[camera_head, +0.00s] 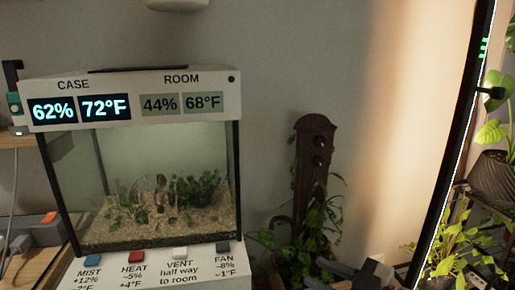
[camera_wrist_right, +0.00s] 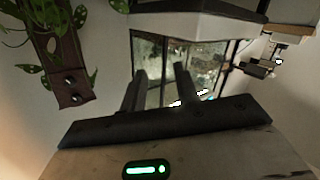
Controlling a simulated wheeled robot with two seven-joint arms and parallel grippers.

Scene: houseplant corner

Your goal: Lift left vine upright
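A green leafy vine (camera_head: 322,222) grows around a dark wooden post (camera_head: 312,165) with round holes or knobs near its top, right of the glass case. Leaves hang at the post's lower part and some stems stick out to the right. Which stem is the left vine I cannot tell. The post (camera_wrist_right: 62,60) and some leaves (camera_wrist_right: 80,15) also show at the left in the right wrist view. My right gripper (camera_head: 345,272) is at the bottom of the head view, close to the lower leaves. In the wrist view its two fingers (camera_wrist_right: 160,90) stand apart with nothing between them. My left gripper is out of view.
A glass terrarium (camera_head: 150,170) with plants on gravel stands at the left. Labelled buttons (camera_head: 135,257) line its front ledge. A tall black frame (camera_head: 455,150) stands at the right, with potted plants (camera_head: 495,170) beyond it. The wall above the post is clear.

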